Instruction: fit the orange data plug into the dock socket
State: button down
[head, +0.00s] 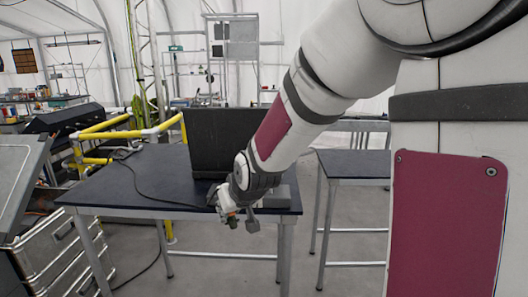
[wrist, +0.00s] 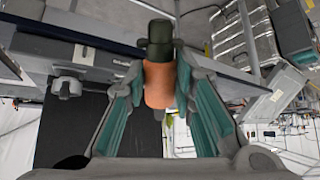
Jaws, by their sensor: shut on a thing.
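My gripper (wrist: 160,95) is shut on the orange data plug (wrist: 159,84), which sits between the two fingers in the wrist view. The plug has an orange body and a dark green-black end (wrist: 160,38). In the head view my gripper (head: 240,217) is at the front edge of the dark table, with a small bit of orange (head: 231,214) showing at it. A grey box with a round fitting (wrist: 67,86) lies left of the plug in the wrist view, apart from it; it may be the dock, but I cannot make out a socket opening.
A black upright panel (head: 225,137) stands on the dark table (head: 120,188) behind my gripper. A dark cable (head: 150,190) runs across the table's left part. Yellow rails (head: 110,134) and a metal drawer cabinet (head: 50,250) are at left. Another table (head: 355,163) stands at right.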

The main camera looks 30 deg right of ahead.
jog(key=w+d+r+m+t+h, duration=0.1)
jog(key=w+d+r+t+h, duration=0.2)
jog(key=w+d, duration=0.3)
jog(key=w+d+r+m+t+h, duration=0.2)
jog(key=w+d+r+t, duration=0.3)
jog(key=d, duration=0.7)
jog(key=shift+w+r+h+p, duration=0.2)
jog(key=shift+w+h+p, duration=0.3)
jog(key=shift+w, duration=0.15)
jog(key=shift+f+b, duration=1.55)
jog(key=shift+f, duration=1.4)
jog(key=shift+f+b, duration=1.1)
jog(key=shift+f, duration=0.3)
jog(key=c, duration=1.3)
grip_release()
jog(key=shift+t, duration=0.3)
